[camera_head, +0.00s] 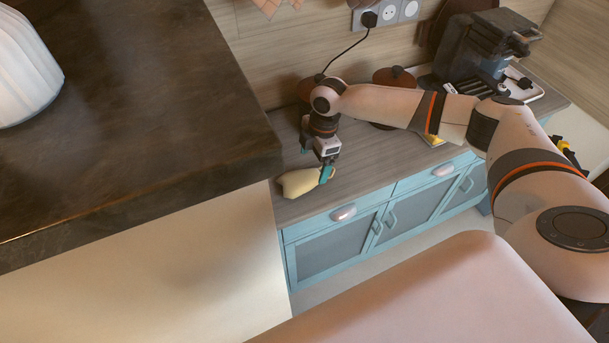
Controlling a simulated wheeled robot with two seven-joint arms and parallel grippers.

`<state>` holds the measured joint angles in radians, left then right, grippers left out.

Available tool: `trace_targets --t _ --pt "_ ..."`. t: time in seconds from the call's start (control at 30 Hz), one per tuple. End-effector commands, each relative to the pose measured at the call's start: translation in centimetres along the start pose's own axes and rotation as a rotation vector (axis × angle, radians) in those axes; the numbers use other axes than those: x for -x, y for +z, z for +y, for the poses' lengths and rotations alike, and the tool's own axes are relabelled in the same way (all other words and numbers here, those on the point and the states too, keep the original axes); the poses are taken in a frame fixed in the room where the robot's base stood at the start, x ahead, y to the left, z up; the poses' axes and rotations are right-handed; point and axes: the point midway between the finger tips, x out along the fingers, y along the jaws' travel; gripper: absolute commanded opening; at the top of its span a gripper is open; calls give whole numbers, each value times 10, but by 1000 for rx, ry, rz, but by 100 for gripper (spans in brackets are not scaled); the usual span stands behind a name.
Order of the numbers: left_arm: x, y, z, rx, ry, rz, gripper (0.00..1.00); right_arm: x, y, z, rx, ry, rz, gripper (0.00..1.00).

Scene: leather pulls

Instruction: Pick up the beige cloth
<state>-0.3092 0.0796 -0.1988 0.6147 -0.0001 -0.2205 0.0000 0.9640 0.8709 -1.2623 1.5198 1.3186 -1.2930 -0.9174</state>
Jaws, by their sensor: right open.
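The beige cloth (299,182) lies crumpled on the wooden counter (362,170), close to its front edge and near the dark raised slab. My right gripper (325,172) is lowered over the right end of the cloth, with its teal fingertips at the cloth. The jaws are open, and part of the cloth shows beside and behind the fingers. I cannot tell whether the fingers touch it. My left gripper is not in view.
A dark stone-like worktop (130,120) stands higher on the left and bears a white ribbed vessel (22,65). Brown lidded pots (394,78) and a coffee machine (485,45) stand at the back. Blue cabinets (385,215) are below the counter.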

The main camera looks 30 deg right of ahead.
Motion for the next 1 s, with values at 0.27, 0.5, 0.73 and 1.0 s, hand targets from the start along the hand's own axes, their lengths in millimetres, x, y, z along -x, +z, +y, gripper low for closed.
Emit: trace_targets --t 0.27,0.5,0.73,1.0 --pt "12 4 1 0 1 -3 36 -22 2 0 0 3 0 89" --pt "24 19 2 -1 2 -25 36 -56 4 -2 -1 1 -1 89" --pt "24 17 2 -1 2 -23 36 -64 2 -2 -1 -1 0 89" --pt "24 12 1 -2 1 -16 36 -63 2 -2 -1 -1 0 58"
